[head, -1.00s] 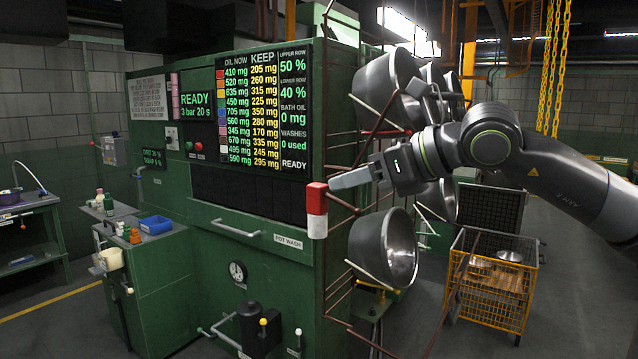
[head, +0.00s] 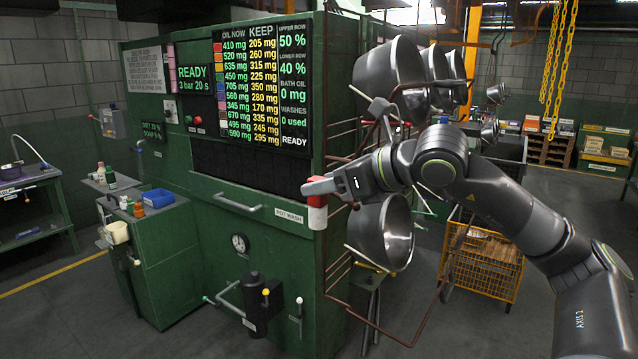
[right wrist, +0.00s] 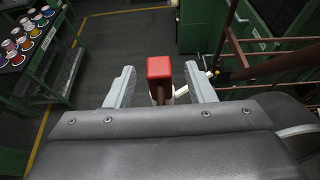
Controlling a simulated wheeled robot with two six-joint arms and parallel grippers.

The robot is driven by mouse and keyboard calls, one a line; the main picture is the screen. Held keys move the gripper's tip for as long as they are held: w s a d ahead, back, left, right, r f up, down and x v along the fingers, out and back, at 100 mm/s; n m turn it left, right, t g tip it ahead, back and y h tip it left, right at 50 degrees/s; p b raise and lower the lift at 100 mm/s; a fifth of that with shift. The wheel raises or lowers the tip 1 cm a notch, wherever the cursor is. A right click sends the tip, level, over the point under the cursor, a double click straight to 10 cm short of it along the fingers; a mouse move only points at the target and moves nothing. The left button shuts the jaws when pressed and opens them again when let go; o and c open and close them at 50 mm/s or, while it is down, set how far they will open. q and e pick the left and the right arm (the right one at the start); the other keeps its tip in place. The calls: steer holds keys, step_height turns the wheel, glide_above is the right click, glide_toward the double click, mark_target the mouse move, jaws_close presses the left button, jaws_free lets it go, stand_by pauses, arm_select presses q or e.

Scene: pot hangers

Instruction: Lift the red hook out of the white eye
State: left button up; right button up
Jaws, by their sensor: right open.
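A red block (head: 318,201) with a white part (head: 317,219) under it stands at the front right corner of the green machine. I cannot make out a hook or an eye shape in it. My right gripper (head: 320,187) is at the red block's top in the head view and covers part of it. In the right wrist view the red block (right wrist: 160,68) lies between the two spread fingers of the right gripper (right wrist: 160,85), with visible gaps on both sides. A small white piece (right wrist: 181,92) shows just below it. My left gripper is out of view.
Steel pots (head: 383,232) hang beside the machine (head: 285,262), near brown rods (head: 335,268) close to my right arm. An orange wire cart (head: 484,262) stands on the floor at the right. A blue bin (head: 157,198) sits on the green cabinet at the left.

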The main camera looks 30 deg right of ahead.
steer(key=shift+p+x, duration=0.5)
steer(key=shift+x, duration=0.5)
jaws_close()
